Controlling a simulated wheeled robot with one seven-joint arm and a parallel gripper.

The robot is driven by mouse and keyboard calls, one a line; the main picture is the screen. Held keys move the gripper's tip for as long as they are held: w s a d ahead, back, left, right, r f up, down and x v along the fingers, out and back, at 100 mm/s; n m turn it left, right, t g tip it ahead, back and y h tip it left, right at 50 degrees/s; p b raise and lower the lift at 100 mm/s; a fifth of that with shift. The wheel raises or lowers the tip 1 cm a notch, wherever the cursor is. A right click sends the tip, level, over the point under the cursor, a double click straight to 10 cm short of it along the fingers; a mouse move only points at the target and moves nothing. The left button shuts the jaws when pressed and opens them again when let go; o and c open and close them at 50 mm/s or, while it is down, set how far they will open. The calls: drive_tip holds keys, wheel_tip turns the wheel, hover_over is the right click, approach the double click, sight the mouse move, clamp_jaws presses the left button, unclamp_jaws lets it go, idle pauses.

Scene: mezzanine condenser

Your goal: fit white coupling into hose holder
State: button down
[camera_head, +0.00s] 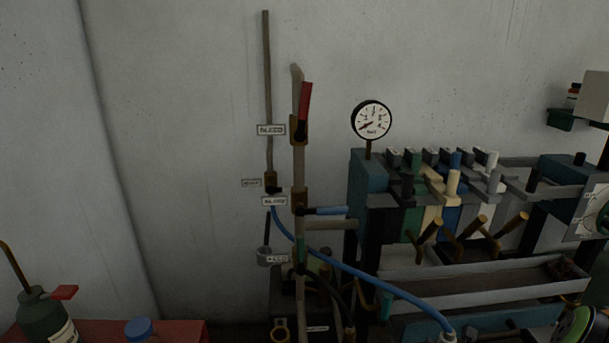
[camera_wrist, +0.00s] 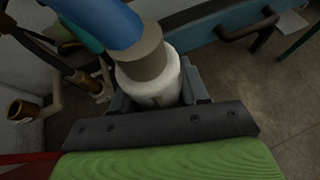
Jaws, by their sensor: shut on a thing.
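The white coupling (camera_wrist: 152,84) is on the end of a blue hose (camera_wrist: 98,22), with a grey-brown collar between them. My gripper (camera_wrist: 157,92) is shut on the coupling, with dark jaws on both sides of it. In the head view the coupling (camera_head: 447,337) shows at the bottom edge, and the blue hose (camera_head: 365,274) runs from it up left to the wall pipe. A small grey open cup (camera_head: 265,256) on the wall beside the pipes looks like the hose holder. It is empty as far as I can see, and the coupling is well to its right and apart from it.
Vertical pipes (camera_head: 299,160) with a red-handled valve (camera_head: 304,102) stand just right of the cup. A pressure gauge (camera_head: 371,120) and a bank of coloured levers (camera_head: 440,190) are to the right. A green oil can (camera_head: 45,318) and blue cap (camera_head: 139,328) are at lower left.

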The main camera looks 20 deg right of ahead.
drive_tip(key=w+a+r+n+y+p, duration=0.1)
drive_tip(key=w+a+n+y+p, duration=0.1)
drive_tip(key=a, duration=0.8)
drive_tip(key=w+a+r+n+t+y+p, duration=0.1)
drive_tip(key=w+a+p, duration=0.1)
drive_tip(key=a, duration=0.7)
drive_tip(key=w+a+r+n+y+p, duration=0.2)
drive_tip(key=w+a+p, duration=0.1)
drive_tip(key=a, duration=0.7)
drive_tip(key=shift+w+a+n+y, duration=0.3)
drive_tip(key=shift+w+a, duration=0.05)
drive_tip(key=shift+w, duration=0.2)
